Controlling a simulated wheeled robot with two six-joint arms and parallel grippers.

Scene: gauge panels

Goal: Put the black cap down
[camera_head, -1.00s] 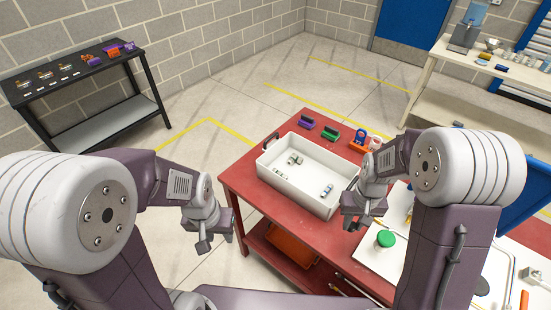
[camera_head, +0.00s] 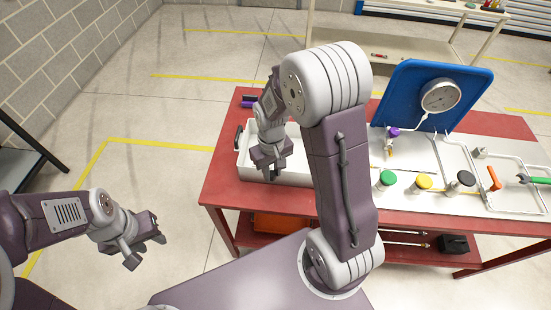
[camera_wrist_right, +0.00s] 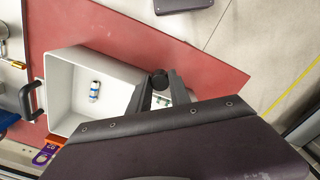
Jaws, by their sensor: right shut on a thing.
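The black cap (camera_wrist_right: 159,79) is a small dark round piece between the fingertips of my right gripper (camera_wrist_right: 161,84) in the right wrist view. My right gripper is shut on it. In the head view my right gripper (camera_head: 271,175) hangs over the white tray (camera_head: 245,162), and the cap cannot be made out there. The tray's wall also shows in the right wrist view (camera_wrist_right: 62,90). My left gripper (camera_head: 147,248) is at the lower left over the floor, away from the table; its finger gap is unclear.
The red table (camera_head: 222,190) carries a white panel with green (camera_head: 387,178), yellow (camera_head: 424,181) and black (camera_head: 466,178) round-topped pieces. A gauge (camera_head: 440,95) stands before a blue board (camera_head: 395,90). A white-and-blue cylinder (camera_wrist_right: 95,91) lies in the tray. Bare red tabletop lies beyond the tray.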

